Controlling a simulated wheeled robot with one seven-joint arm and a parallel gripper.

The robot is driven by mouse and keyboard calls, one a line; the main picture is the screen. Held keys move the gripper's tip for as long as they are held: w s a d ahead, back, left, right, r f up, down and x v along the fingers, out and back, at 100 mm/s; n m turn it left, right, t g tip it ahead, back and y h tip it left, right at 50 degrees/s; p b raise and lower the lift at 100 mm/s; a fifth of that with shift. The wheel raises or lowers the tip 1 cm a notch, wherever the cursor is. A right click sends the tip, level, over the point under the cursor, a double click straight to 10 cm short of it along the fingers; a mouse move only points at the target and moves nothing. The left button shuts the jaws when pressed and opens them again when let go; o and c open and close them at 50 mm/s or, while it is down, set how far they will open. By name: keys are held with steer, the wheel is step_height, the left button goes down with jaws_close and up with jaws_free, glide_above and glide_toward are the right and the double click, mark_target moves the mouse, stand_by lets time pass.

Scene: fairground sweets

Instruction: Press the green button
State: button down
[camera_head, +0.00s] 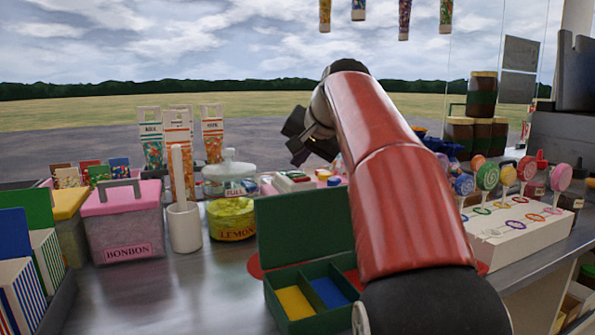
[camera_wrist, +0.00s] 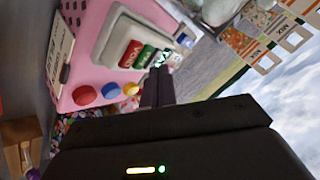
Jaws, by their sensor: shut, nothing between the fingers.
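A pink keypad box (camera_wrist: 92,55) shows in the wrist view. On its raised pale panel (camera_wrist: 118,35) are a red key marked VOID (camera_wrist: 130,54) and a green key (camera_wrist: 146,55) beside it. My gripper (camera_wrist: 160,72) is shut and empty, its fingertips close to the green key in the picture; I cannot tell whether they touch it. Round blue (camera_wrist: 111,91), red (camera_wrist: 84,95) and yellow (camera_wrist: 131,88) buttons sit along the box's near side. In the head view my gripper (camera_head: 299,155) is tilted down above the box (camera_head: 293,181), which my arm partly hides.
A lidded lemon jar (camera_head: 232,217), a white cup (camera_head: 184,227) and a bonbon tub (camera_head: 122,225) stand left of the box. An open green case (camera_head: 305,230) is in front. A lollipop stand (camera_head: 520,240) is at right.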

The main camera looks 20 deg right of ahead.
step_height(320, 180, up, 2)
steer(key=shift+r+p, duration=0.2)
steer(key=shift+p, duration=0.5)
steer(key=shift+r, duration=1.25)
